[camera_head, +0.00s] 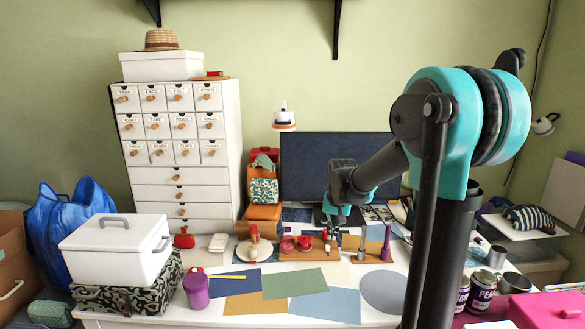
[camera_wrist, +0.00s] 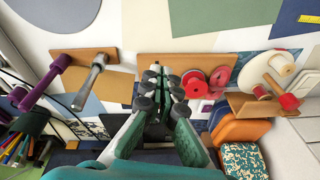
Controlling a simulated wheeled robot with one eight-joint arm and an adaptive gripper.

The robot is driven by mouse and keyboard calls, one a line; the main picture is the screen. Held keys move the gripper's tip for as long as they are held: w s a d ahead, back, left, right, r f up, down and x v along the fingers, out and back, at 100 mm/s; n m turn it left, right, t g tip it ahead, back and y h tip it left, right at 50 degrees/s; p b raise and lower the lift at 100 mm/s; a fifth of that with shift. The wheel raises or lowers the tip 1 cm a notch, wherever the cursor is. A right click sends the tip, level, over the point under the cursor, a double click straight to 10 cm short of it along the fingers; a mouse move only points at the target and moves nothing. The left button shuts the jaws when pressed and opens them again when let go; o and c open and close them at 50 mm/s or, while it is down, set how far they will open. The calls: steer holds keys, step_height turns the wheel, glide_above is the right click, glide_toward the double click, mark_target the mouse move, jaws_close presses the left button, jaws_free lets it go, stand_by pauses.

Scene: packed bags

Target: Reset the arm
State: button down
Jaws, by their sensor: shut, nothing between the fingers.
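My arm rises at the right of the head view, and its forearm reaches left over the white desk (camera_head: 345,318). My gripper (camera_head: 332,236) points down over the back part of the desk, in front of the dark monitor (camera_head: 310,152). In the wrist view my gripper (camera_wrist: 160,72) is shut and empty, with its dark fingertips close together.
Coloured sheets (camera_head: 295,283) lie flat at the front. A purple jar (camera_head: 196,290) and a white lidded box (camera_head: 117,250) stand left. A white drawer cabinet (camera_head: 178,188) stands behind. Dark tins (camera_head: 482,292) and a pink box (camera_head: 548,311) are at right.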

steer(key=s+d+f+n, duration=0.1)
steer(key=s+d+f, duration=0.1)
steer(key=s, duration=0.6)
steer(key=s+d+f+t, duration=0.1)
steer(key=s+f, duration=0.2)
steer(key=s, duration=0.5)
steer(key=s+d+f+n, duration=0.1)
steer(key=s+d+f, duration=0.1)
steer(key=s, duration=0.6)
steer(key=shift+s+d+f+n+t, duration=0.2)
steer(key=shift+d+f+n+t, duration=0.15)
steer(key=shift+f, duration=0.35)
